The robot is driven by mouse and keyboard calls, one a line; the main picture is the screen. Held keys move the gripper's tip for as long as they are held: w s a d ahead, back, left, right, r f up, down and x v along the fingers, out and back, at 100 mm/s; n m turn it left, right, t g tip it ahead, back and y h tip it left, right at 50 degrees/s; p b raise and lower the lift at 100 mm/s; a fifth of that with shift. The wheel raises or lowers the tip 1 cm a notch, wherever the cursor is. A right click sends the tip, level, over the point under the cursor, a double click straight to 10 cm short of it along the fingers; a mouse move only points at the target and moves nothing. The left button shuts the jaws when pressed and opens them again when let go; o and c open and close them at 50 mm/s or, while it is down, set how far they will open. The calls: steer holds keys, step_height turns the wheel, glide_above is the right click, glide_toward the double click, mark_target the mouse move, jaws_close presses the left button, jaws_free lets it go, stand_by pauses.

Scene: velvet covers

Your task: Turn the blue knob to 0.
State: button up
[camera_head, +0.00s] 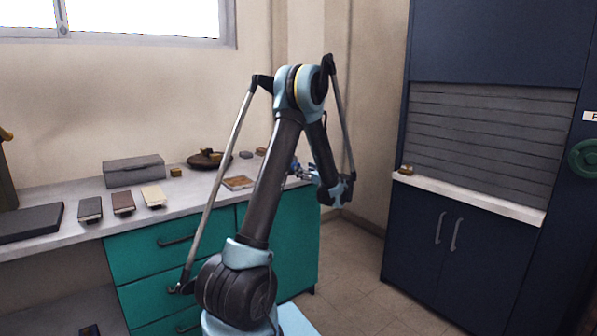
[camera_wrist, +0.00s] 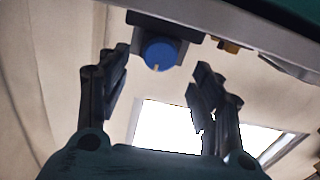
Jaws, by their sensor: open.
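The blue knob (camera_wrist: 160,53) is round and shows in the upper middle of the wrist view, on the face of a small dark housing (camera_wrist: 155,24). A small pale mark shows near its lower edge in that picture; no scale is readable. My gripper (camera_wrist: 160,78) is open, with one dark finger to each side of the knob in the picture and nothing between them. I cannot tell how far the fingertips are from it. In the head view my gripper (camera_head: 301,173) is small and partly hidden by my arm. I cannot make out the knob there.
A grey counter (camera_head: 80,227) on teal drawers (camera_head: 180,268) holds a grey box (camera_head: 134,171), a brown round dish (camera_head: 208,159), a flat tray (camera_head: 238,183) and several small blocks. A dark blue cabinet (camera_head: 470,255) stands to the right. Floor (camera_head: 345,265) between them is clear.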

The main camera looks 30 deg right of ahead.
steer(key=s, duration=0.5)
steer(key=shift+s+d, duration=0.2)
steer(key=shift+s, duration=0.15)
steer(key=w+a+r+g+y, duration=0.2)
steer(key=a+g, duration=0.1)
steer(key=a, duration=1.2)
steer(key=w+a+r+g+y, duration=0.15)
steer(key=a+g, duration=0.25)
steer(key=a, duration=1.1)
steer(key=s+a+f+g, duration=0.15)
steer(key=s+a, duration=0.25)
steer(key=a, duration=0.4)
steer(key=s+a+f+g, duration=0.1)
steer(key=s+a+g, duration=0.25)
steer(key=a, duration=0.35)
steer(key=s+a+f+g+h, duration=0.1)
steer(key=s+a+f, duration=0.1)
steer(key=s, duration=0.6)
steer(key=s+a+f+g+h, duration=0.1)
steer(key=s+a+f+h, duration=0.1)
steer(key=s, duration=0.7)
steer(key=s+a+f+m+g+h, duration=0.1)
steer(key=s+a+f, duration=0.3)
steer(key=s, duration=0.5)
step_height(320, 180, down, 2)
steer(key=shift+f+g+h, duration=0.1)
steer(key=shift+g+h, duration=0.25)
steer(key=shift+g, duration=0.05)
